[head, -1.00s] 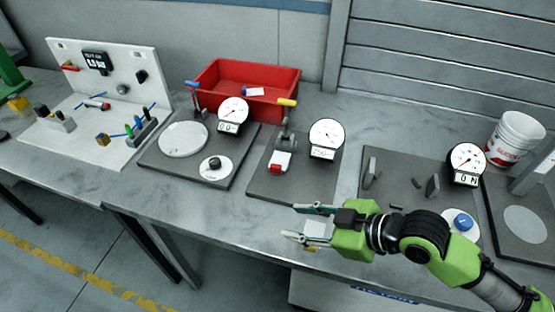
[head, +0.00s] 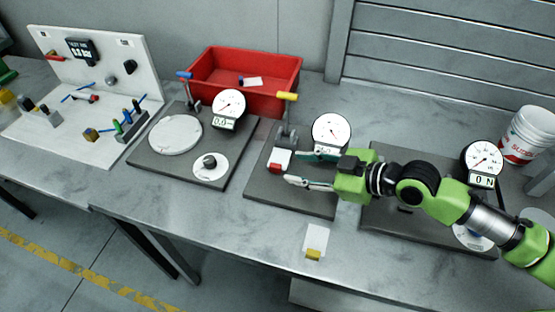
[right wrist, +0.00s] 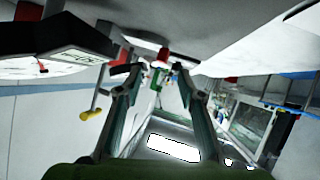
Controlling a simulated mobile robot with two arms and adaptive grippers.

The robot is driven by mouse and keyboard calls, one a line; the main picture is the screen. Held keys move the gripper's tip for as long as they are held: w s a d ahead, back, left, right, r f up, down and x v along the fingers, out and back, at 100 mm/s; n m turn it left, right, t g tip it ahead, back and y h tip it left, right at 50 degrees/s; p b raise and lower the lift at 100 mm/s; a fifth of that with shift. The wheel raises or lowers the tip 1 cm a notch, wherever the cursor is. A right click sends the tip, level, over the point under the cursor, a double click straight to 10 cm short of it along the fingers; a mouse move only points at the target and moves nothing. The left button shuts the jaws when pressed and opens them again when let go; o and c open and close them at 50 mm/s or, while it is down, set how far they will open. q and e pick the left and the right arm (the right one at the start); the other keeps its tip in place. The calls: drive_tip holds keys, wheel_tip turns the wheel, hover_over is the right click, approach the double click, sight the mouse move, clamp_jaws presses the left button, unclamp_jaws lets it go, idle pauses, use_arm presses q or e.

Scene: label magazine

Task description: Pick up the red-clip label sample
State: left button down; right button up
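The red-clip label sample is a white label (head: 281,155) with a red clip (head: 274,168) at its near end. It lies at the clamp fixture on the middle dark plate. My right gripper (head: 290,167) is open, its two fingers pointing left, with the tips at the sample's right side. The upper finger's tip is close to the label; I cannot tell whether it touches. In the right wrist view the fingers (right wrist: 155,72) are apart, and a small red piece (right wrist: 163,54) shows beyond the gap between them. My left gripper is not in view.
A yellow-clip label (head: 315,239) lies near the table's front edge. A blue-clip label (head: 252,81) lies in the red bin (head: 284,95). A dial gauge (head: 331,131) stands behind my gripper, and a yellow-handled lever (head: 287,97) rises behind the sample. The front table strip is mostly clear.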

sight(280, 169)
drive_tip(key=shift+x, duration=0.85)
drive_tip(key=shift+w+a+f+p, duration=0.1)
drive_tip(key=shift+a+p, duration=0.2)
drive_tip(key=shift+p, duration=0.15)
drive_tip(key=p+x, duration=0.1)
drive_tip(key=x, duration=0.2)
drive_tip(key=shift+a+f, duration=0.15)
drive_tip(key=shift+f, duration=0.05)
drive_tip(key=shift+w+a+f+p, duration=0.2)
drive_tip(key=shift+a+f+p, duration=0.1)
drive_tip(key=shift+a, duration=0.05)
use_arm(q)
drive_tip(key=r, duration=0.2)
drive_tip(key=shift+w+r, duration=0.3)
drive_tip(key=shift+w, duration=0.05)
use_arm(e)
drive_tip(key=shift+s, duration=0.1)
clamp_jaws()
